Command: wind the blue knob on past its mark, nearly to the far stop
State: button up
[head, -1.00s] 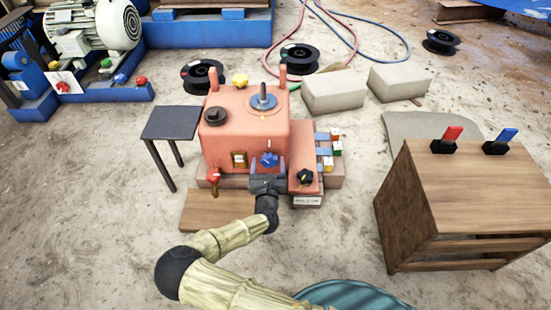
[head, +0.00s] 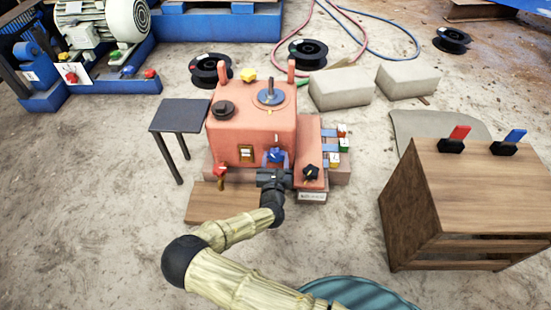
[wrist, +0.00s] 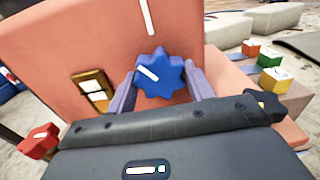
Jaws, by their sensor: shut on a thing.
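The blue knob (wrist: 160,76) is star-shaped and sits on the front face of the salmon-coloured crusher housing (head: 250,125); it also shows in the head view (head: 275,155). Its white pointer line (wrist: 148,73) points to the upper left in the wrist view. A white mark (wrist: 148,15) is on the housing above the knob, and the pointer is turned left of it. My gripper (wrist: 161,86) is shut on the knob, one purple-grey finger on each side.
A red-handled tap (wrist: 39,141) is close on the left, and a black star knob (head: 311,173) on the right. Coloured blocks (head: 343,145) stand farther right. A small dark table (head: 180,115) and a wooden cabinet (head: 460,195) flank the housing.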

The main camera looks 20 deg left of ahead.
jog(key=m+p, duration=0.1)
jog(key=m, duration=0.2)
jog(key=shift+w+r+m+p, duration=0.1)
jog(key=shift+r+m+p, duration=0.05)
jog(key=shift+m+p, duration=0.15)
jog(key=m+p, duration=0.1)
jog(key=m, duration=0.2)
jog(key=shift+m+p, duration=0.3)
jog(key=shift+p, duration=0.1)
jog(key=m+p, duration=0.3)
jog(key=m, duration=0.4)
jog(key=shift+w+r+p, duration=0.1)
jog(key=shift+r+p, duration=0.05)
jog(key=shift+p, duration=0.25)
jog(key=m+p, duration=0.2)
jog(key=m, duration=0.2)
jog(key=m+p, duration=0.2)
jog(key=m, duration=0.2)
jog(key=m+p, duration=0.2)
jog(key=m, duration=0.2)
jog(key=shift+m+p, duration=0.35)
jog(key=shift+m, duration=0.05)
jog(key=shift+m+p, duration=0.5)
jog(key=shift+m, duration=0.7)
